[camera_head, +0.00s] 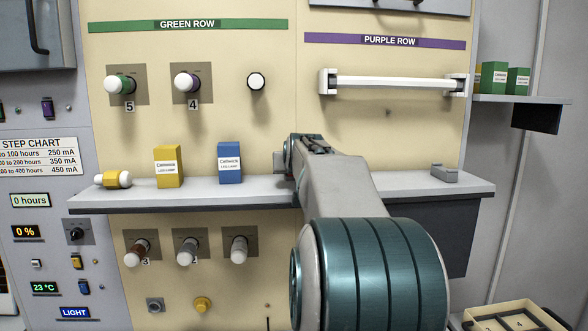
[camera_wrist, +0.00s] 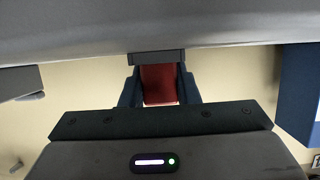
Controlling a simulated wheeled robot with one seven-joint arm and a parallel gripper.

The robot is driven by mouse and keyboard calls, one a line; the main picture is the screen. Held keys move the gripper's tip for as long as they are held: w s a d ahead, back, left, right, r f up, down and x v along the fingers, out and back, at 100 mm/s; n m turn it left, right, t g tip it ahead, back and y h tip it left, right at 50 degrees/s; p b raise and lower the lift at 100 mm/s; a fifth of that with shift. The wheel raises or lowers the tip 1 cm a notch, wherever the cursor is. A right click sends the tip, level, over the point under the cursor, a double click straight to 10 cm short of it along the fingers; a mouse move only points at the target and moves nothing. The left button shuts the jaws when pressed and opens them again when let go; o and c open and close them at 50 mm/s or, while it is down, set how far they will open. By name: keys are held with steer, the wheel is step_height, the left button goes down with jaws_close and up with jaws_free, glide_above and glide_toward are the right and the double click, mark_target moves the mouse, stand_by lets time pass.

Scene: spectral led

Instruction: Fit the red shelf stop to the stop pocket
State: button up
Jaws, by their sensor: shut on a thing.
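My gripper (camera_wrist: 159,92) is shut on the red shelf stop (camera_wrist: 158,82), which sits between its two dark blue fingers in the wrist view. The far end of the stop meets a dark grey block (camera_wrist: 157,57) at the edge of the grey shelf (camera_wrist: 230,25); this looks like the stop pocket. I cannot tell whether the stop is in it or only against it. In the head view my arm covers the red stop and most of my gripper, above the middle of the shelf (camera_head: 240,188).
A blue carton (camera_head: 230,163) stands just left of my arm and shows in the wrist view (camera_wrist: 298,90). A yellow carton (camera_head: 168,167) and a yellow-white lamp (camera_head: 113,179) are farther left. A grey bracket (camera_head: 444,173) is at the shelf's right end. A white handrail (camera_head: 392,83) is above.

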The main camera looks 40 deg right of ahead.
steer(key=shift+f, duration=0.3)
steer(key=o, duration=0.9)
steer(key=shift+o, duration=0.8)
steer(key=shift+s+d, duration=0.15)
steer(key=shift+a+f, duration=0.1)
steer(key=shift+a, duration=0.1)
steer(key=b+v, duration=0.4)
steer(key=v, duration=1)
steer(key=shift+d+r+b, duration=0.35)
steer(key=shift+r, duration=0.05)
